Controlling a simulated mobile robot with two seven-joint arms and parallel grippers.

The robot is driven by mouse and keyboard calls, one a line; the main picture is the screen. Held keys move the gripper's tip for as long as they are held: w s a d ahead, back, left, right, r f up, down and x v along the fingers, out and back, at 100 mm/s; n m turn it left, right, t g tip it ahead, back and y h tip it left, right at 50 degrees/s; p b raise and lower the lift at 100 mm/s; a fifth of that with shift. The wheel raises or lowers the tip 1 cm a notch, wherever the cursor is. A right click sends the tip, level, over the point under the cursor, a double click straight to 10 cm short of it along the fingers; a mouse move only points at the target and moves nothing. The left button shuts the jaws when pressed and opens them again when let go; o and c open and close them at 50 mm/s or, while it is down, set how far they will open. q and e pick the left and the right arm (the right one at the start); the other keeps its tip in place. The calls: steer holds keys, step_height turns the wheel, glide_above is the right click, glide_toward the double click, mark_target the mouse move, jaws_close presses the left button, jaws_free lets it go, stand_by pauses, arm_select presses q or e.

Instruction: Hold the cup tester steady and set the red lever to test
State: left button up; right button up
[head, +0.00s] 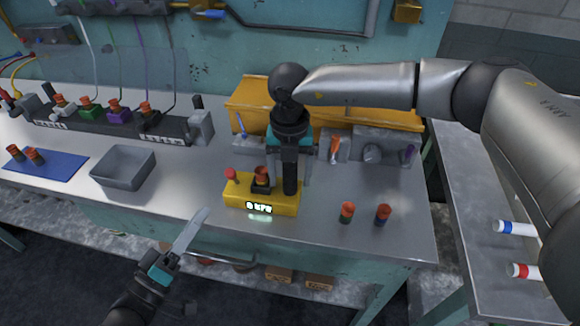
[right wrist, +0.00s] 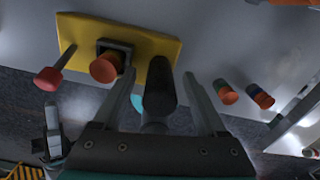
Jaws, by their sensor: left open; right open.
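The yellow cup tester (head: 262,205) stands near the bench's front edge, its lit display reading about "0 kPa". A red-knobbed lever (head: 231,174) rises at its left end; it also shows in the right wrist view (right wrist: 48,78). An orange-topped cup (head: 261,176) sits in the tester's dark socket. A black upright post (right wrist: 160,85) stands at the tester's right end. My right gripper (right wrist: 158,78) is open, pointing down, with its fingers on either side of the post; contact cannot be told. My left gripper (head: 190,230) is open and empty, in front of the bench, left of the tester.
A grey tray (head: 122,184) and a blue mat (head: 42,165) with two cups lie to the left. Two orange-topped cups (head: 347,212) (head: 383,214) stand right of the tester. Grey fixtures (head: 372,152) line the back. The bench between tray and tester is clear.

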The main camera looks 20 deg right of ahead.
jaws_close()
stand_by(0.6)
stand_by(0.8)
